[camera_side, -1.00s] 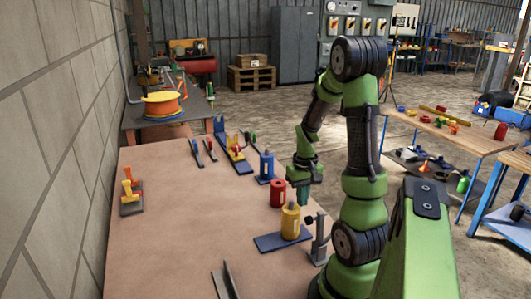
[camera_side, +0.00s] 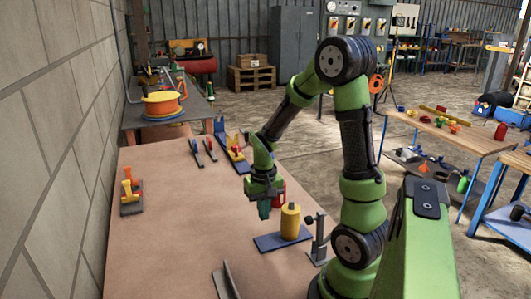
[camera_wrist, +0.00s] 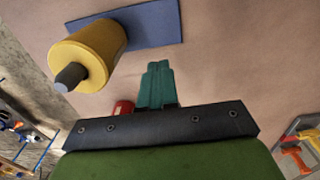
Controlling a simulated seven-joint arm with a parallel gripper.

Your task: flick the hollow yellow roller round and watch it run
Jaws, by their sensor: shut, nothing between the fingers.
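A red cylinder (camera_side: 280,190) is partly hidden behind my gripper. A grey bracket with a black knob (camera_side: 317,236) stands right of the roller. An orange and yellow clamp piece (camera_side: 130,196) sits at the table's left. The table's middle left is bare.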

